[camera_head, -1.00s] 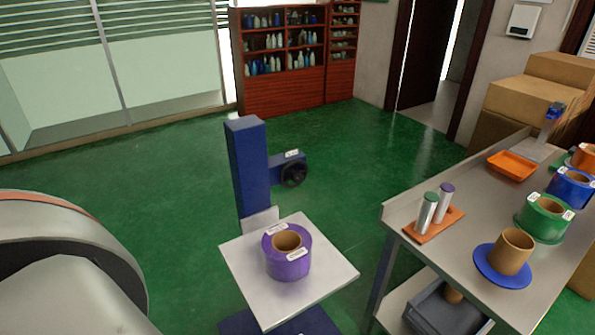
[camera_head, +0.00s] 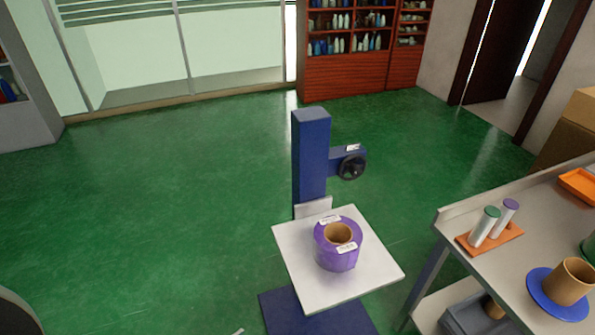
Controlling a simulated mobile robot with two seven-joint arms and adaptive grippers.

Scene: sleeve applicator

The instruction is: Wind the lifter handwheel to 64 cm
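The lifter is a blue column (camera_head: 310,160) on a blue base plate (camera_head: 275,305), with a pale square platform (camera_head: 295,250) at its front. Its black handwheel (camera_head: 352,167) sits on a blue arm on the column's right side, with a small white label (camera_head: 352,148) above it. The height reading is too small to read. A purple roll (camera_head: 337,258) with a brown core stands upright on the platform. Neither gripper is in view, and nothing touches the handwheel.
A grey workbench (camera_head: 455,212) at the right carries an orange holder (camera_head: 512,232) with two cylinders, a blue-flanged brown spool (camera_head: 570,282) and an orange tray (camera_head: 581,184). A grey bin (camera_head: 470,318) sits below. The green floor left of the lifter is clear.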

